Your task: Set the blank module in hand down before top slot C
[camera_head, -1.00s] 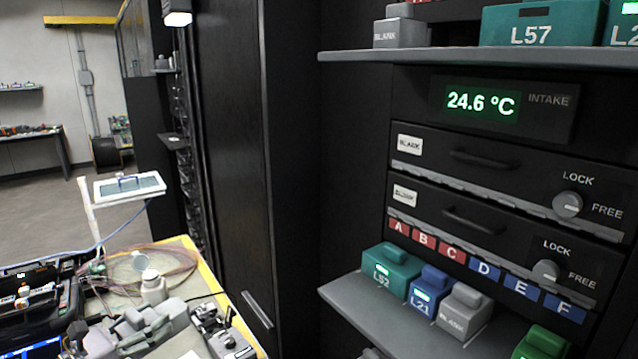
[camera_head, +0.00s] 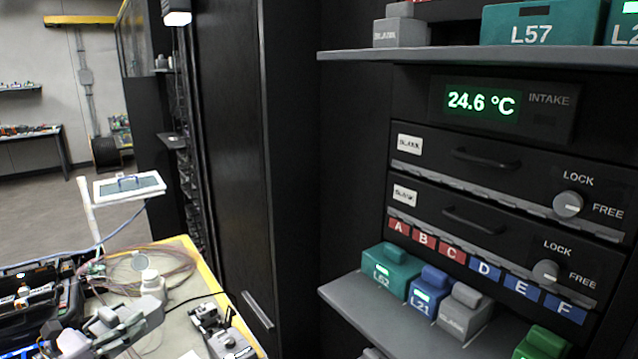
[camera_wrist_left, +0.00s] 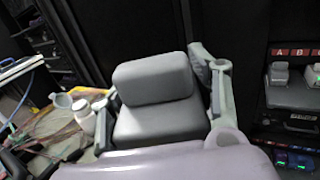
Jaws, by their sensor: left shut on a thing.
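My left gripper (camera_wrist_left: 158,92) is shut on a grey blank module (camera_wrist_left: 158,120), which fills the middle of the left wrist view between the two fingers. In the head view, the left gripper (camera_head: 128,322) is low at the left, over the bench and well away from the shelves; the held module is hard to make out there. The upper shelf (camera_head: 480,57) carries another grey blank module (camera_head: 398,35) and a teal module L57 (camera_head: 530,27). Its slot letters are almost wholly cut off in the head view.
The lower shelf (camera_head: 355,300) holds teal L52 (camera_head: 388,270), blue L21 (camera_head: 428,288), a grey blank (camera_head: 462,312) and a green module (camera_head: 543,342). A bottle (camera_head: 150,282) and cables lie on the bench. A tall black cabinet (camera_head: 225,150) stands between bench and shelves.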

